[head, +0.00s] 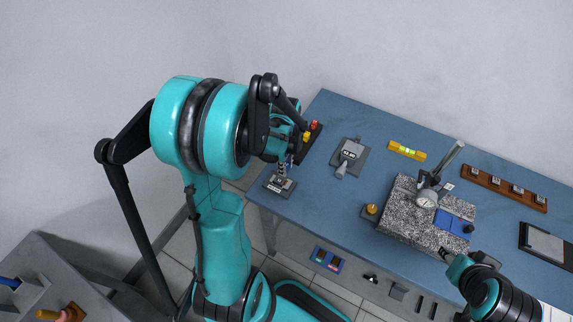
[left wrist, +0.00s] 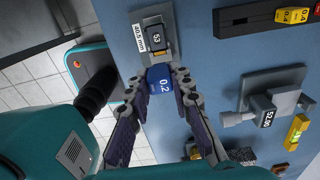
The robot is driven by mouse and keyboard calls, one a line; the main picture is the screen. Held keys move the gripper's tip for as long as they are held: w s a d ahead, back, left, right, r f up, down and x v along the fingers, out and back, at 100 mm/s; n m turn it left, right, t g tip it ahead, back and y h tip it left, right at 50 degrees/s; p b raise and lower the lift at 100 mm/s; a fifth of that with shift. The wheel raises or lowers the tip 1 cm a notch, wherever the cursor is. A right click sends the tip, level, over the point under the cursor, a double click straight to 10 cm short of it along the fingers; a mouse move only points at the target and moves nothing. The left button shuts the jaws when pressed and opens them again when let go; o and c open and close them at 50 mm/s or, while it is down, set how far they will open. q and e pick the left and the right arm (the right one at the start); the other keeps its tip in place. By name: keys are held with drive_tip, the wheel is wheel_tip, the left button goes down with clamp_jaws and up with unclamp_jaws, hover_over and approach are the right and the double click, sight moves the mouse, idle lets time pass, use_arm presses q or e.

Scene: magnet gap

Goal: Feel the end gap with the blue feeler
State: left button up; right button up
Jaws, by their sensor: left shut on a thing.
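My left gripper (head: 289,152) is shut on the blue feeler (left wrist: 161,82), marked 0.2, which shows between its fingertips in the left wrist view. The feeler points at a small dark block marked 53 (left wrist: 157,37) on a grey plate (left wrist: 143,36) with a size label. The feeler's front end is close to the block; I cannot tell whether it touches or enters a gap. In the head view this fixture (head: 280,184) sits at the table's left corner, just below the left gripper. My right gripper (head: 447,254) is at the lower right; its finger opening is unclear.
A dark rack holds a yellow feeler (head: 306,136) and a red feeler (head: 314,125). A grey measuring device (head: 350,155), yellow level (head: 407,150), speckled stone plate (head: 402,205) with a dial gauge (head: 427,198), and wooden rack (head: 511,190) stand to the right on the blue table (head: 335,115).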

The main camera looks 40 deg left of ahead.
use_arm(q)
drive_tip(key=shift+f, duration=0.15)
drive_tip(key=shift+f+b, duration=2.15)
drive_tip(key=shift+f, duration=0.1)
drive_tip(key=shift+f+b, duration=0.85)
drive_tip(key=shift+f, duration=0.1)
idle(0.8)
drive_tip(key=shift+r, duration=0.1)
idle(0.8)
drive_tip(key=shift+r+p, duration=1.9)
drive_tip(key=shift+r, duration=0.55)
